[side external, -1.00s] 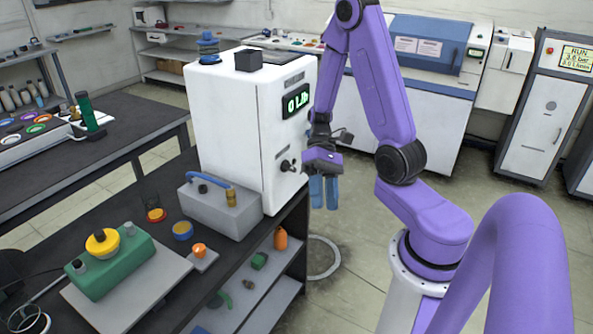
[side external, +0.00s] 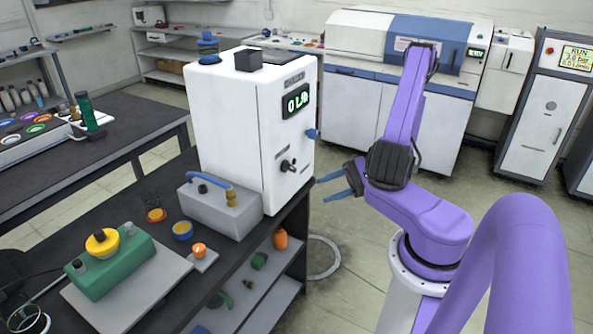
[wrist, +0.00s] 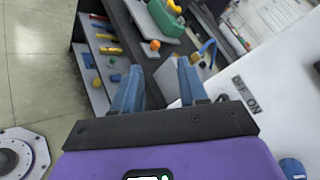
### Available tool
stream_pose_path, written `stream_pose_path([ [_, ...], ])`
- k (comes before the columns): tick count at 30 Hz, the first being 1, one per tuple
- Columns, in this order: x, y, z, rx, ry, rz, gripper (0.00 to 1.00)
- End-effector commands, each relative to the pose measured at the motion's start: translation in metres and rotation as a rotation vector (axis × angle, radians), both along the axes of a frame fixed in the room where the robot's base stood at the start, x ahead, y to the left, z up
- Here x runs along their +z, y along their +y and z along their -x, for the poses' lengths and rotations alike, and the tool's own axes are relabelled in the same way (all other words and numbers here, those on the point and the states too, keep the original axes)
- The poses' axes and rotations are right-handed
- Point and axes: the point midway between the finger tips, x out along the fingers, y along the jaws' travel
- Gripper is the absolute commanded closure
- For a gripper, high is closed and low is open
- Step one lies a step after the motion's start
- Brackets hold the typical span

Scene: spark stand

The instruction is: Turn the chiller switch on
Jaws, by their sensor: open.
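The white chiller cabinet (side external: 225,125) stands on the dark bench, with a green-lit display (side external: 296,101) on its front. A black switch (side external: 288,165) with a small lever sits low on that front, and I cannot tell its setting.
A blue knob (side external: 312,134) sticks out from the cabinet's right edge. A grey box with a blue handle (side external: 222,205) stands before the cabinet. A green device with a yellow knob (side external: 110,262) sits on a tray further forward.

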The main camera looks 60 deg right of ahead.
Motion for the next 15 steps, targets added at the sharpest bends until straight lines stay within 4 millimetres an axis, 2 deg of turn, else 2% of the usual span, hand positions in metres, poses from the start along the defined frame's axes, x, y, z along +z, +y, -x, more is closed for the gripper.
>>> stream_pose_path([
  [15,-0.023,-0.05,0.028,-0.701,-0.138,-0.105,0.57],
])
